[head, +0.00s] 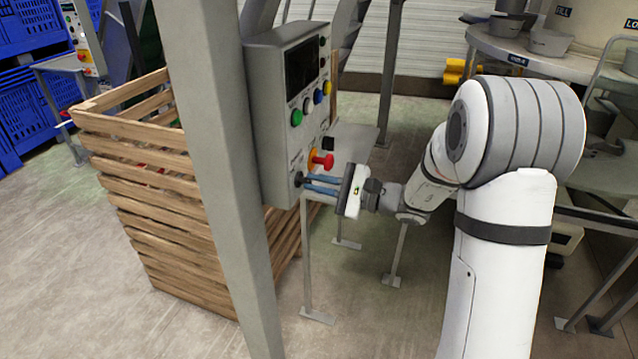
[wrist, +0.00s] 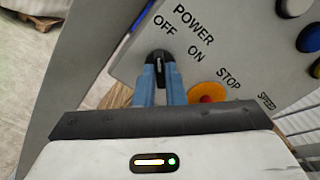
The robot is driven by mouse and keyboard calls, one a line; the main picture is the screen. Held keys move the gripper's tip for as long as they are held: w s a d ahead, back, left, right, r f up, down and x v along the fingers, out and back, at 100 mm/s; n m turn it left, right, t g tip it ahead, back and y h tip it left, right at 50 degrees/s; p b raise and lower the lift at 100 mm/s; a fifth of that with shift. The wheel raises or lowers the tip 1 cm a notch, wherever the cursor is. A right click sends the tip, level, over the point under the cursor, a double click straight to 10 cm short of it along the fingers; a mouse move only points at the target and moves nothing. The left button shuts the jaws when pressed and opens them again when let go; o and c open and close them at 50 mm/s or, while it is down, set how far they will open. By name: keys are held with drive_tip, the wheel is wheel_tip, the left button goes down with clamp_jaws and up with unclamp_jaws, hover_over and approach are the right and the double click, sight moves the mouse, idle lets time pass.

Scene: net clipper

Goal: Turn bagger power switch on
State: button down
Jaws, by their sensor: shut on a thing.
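The grey bagger control box (head: 281,130) is mounted on a post in the middle of the head view. The black power switch (wrist: 158,58) is near the box's lower edge, under the POWER label with OFF and ON marks. It also shows in the head view (head: 298,179). My gripper (head: 306,183) has blue fingers reaching to the switch. In the wrist view my gripper (wrist: 160,70) is shut on the black switch knob, which lies between the fingertips. The fingertips hide part of the knob. The knob appears closer to the OFF mark.
A red stop button (head: 322,160) on a yellow base is just above and right of my fingers. Green (head: 297,118), blue and yellow buttons are higher up. A slatted wooden crate (head: 165,190) stands left behind the grey post (head: 215,150).

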drive_tip(key=shift+a+m, duration=0.1)
drive_tip(key=shift+m, duration=0.2)
drive_tip(key=m+p, duration=0.2)
drive_tip(key=m, duration=0.1)
drive_tip(key=shift+r+m, duration=0.2)
drive_tip(key=shift+m, duration=0.1)
drive_tip(key=m+p, duration=0.5)
drive_tip(key=m, duration=0.1)
drive_tip(key=shift+w+f+m+p, duration=0.1)
drive_tip(key=shift+m+p, duration=1.4)
drive_tip(key=shift+m, duration=0.4)
drive_tip(key=shift+w+f+m+p, duration=0.1)
drive_tip(key=shift+m+p, duration=1.4)
drive_tip(key=shift+m, duration=0.4)
drive_tip(key=c, duration=1.7)
unclamp_jaws()
drive_tip(key=shift+a, duration=0.15)
drive_tip(key=shift+o, duration=1)
